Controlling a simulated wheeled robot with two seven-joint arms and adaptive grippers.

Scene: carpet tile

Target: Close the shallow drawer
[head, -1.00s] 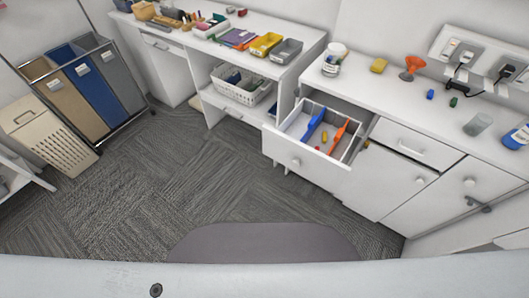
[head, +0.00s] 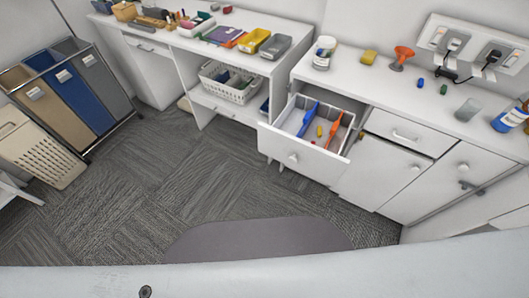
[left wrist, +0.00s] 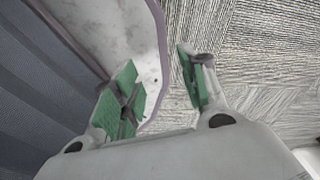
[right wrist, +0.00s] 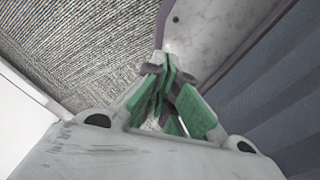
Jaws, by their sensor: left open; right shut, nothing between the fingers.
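The shallow drawer (head: 293,158) is pulled out of the white cabinet in the head view. Inside it lie a blue tool (head: 308,118), an orange tool (head: 333,128) and small yellow and red pieces. Its front has a round knob. Neither gripper shows in the head view. My left gripper (left wrist: 165,95) is open and empty in the left wrist view, above the carpet and beside my own base. My right gripper (right wrist: 166,95) is shut and empty in the right wrist view, also away from the drawer.
The counter (head: 390,88) above holds a jar (head: 324,53), an orange funnel (head: 402,57), a glass (head: 467,109) and a blue bottle (head: 511,117). A closed drawer (head: 396,131) sits right of the open one. Carpet (head: 200,195) in front is clear. Laundry bins (head: 70,95) stand at left.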

